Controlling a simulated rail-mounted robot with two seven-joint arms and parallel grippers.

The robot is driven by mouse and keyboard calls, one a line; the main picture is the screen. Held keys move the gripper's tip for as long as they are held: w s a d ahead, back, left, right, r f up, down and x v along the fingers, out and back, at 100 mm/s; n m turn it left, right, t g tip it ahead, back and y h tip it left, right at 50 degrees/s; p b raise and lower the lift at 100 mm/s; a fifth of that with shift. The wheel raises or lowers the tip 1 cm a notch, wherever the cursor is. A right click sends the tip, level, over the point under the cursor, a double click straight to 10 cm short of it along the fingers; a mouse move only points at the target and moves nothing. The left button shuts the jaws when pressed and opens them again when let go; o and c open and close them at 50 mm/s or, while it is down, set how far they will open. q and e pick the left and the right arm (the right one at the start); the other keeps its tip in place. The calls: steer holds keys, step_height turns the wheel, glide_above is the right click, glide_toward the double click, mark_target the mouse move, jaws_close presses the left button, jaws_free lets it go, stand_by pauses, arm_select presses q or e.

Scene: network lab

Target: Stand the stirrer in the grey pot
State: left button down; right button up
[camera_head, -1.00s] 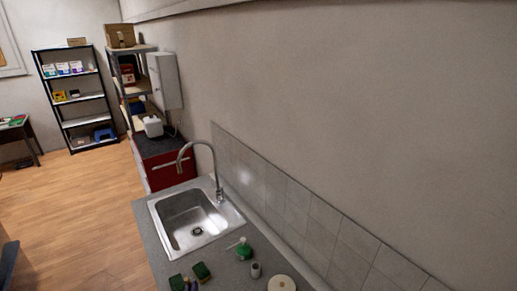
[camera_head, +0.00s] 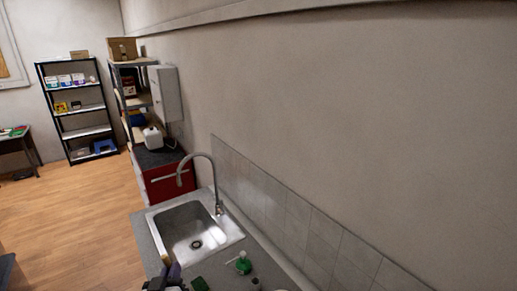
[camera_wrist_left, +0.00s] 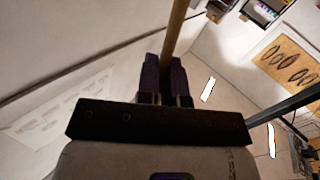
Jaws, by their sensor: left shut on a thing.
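The stirrer (camera_wrist_left: 177,35) is a plain wooden stick. In the left wrist view it runs up from between the fingers to the top edge. My left gripper (camera_wrist_left: 166,75) is shut on it. In the head view the left gripper (camera_head: 170,274) shows at the bottom edge, in front of the sink, and a short tan piece of the stirrer (camera_head: 165,261) stands above it. The small grey pot (camera_head: 256,284) is on the counter at the bottom edge, right of the gripper and apart from it; its lower part is cut off. My right gripper is not in view.
A steel sink (camera_head: 195,232) with a tall curved tap (camera_head: 214,180) lies behind the gripper. A green bottle (camera_head: 243,263) stands behind the pot. A dark green block (camera_head: 200,284) lies between gripper and pot. The tiled wall (camera_head: 290,220) bounds the counter at right.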

arm_select(q)
steer(key=s+r, duration=0.9)
steer(key=s, duration=0.1)
steer(key=s+f, duration=0.1)
steer(key=d+f, duration=0.1)
steer(key=f, duration=0.1)
steer(key=s+d+f, duration=0.1)
steer(key=shift+s+f, duration=0.35)
steer(key=shift+f, duration=0.05)
